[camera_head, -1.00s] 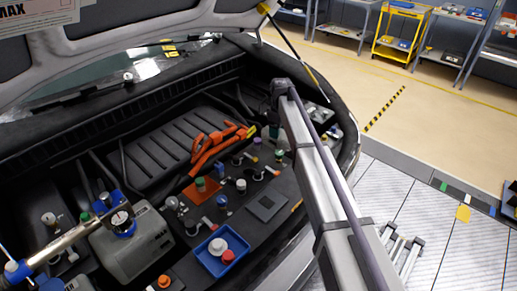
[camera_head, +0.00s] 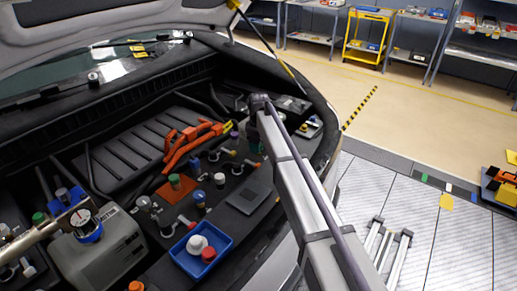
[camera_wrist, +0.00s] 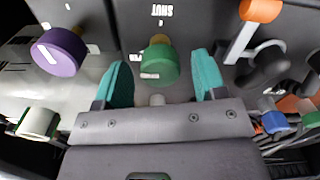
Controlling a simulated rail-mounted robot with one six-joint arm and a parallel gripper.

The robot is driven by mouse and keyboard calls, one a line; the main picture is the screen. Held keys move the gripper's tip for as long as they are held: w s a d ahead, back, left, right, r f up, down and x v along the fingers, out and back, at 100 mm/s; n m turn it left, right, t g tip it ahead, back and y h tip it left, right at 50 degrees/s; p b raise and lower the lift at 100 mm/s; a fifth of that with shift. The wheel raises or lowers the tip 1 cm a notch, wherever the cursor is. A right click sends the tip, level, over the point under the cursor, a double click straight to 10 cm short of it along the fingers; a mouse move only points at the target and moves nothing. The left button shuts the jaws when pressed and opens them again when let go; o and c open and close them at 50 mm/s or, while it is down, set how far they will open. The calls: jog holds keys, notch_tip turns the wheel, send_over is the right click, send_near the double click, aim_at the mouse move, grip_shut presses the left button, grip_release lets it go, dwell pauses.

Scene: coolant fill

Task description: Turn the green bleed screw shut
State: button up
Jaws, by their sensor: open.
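A green bleed screw (camera_wrist: 159,62) with a round knob and a white mark shows in the wrist view, below the word SHUT on the dark panel. My gripper (camera_wrist: 162,78) is open, with one teal finger on each side of the green knob. A gap shows between the knob and each finger, so neither seems to touch it. In the head view my arm's end hangs over the right side of the engine bay, and the fingers are mostly hidden there.
A purple knob (camera_wrist: 59,52) is left of the fingers, and an orange-capped lever (camera_wrist: 260,10) is upper right. In the head view, a blue tray (camera_head: 201,250) holds white and red caps. Another green knob (camera_head: 175,181) stands on an orange plate. The open hood is above.

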jog(key=shift+r, duration=0.1)
jog(key=c, duration=0.9)
jog(key=shift+c, duration=0.2)
jog(key=shift+m, duration=0.4)
jog(key=m, duration=1.2)
jog(key=shift+m, duration=2.3)
